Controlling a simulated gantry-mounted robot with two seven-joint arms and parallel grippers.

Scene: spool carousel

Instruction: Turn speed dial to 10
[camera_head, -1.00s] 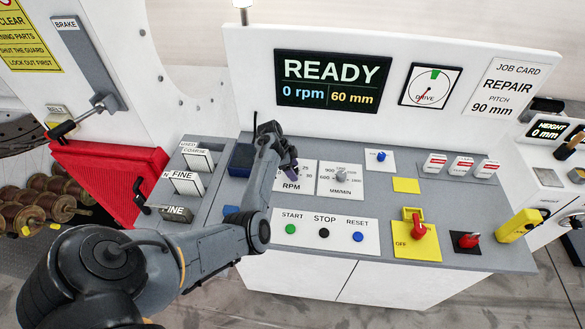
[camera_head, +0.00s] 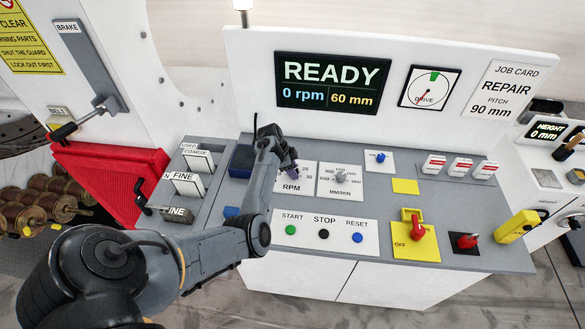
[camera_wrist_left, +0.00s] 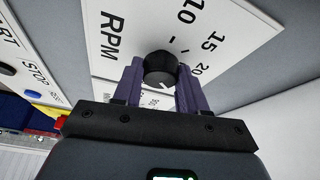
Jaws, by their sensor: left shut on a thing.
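The speed dial is a round black knob (camera_wrist_left: 160,66) on a white RPM plate (camera_wrist_left: 226,38). The wrist view shows 10, 15 and 20 printed around it, with short tick marks. A small white mark shows on the knob's lower side; I cannot tell which number the dial is set to. My left gripper (camera_wrist_left: 159,88) has its two purple fingers on either side of the knob and is shut on it. In the head view, my left gripper (camera_head: 288,168) hides the knob and part of the RPM plate (camera_head: 292,188). My right gripper is not in view.
The display (camera_head: 332,82) reads READY, 0 rpm and 60 mm. To the right of the RPM plate is the MM/MIN dial (camera_head: 341,178). The START, STOP and RESET button plate (camera_head: 325,233) lies in front. A red switch (camera_head: 417,228) on yellow sits further right.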

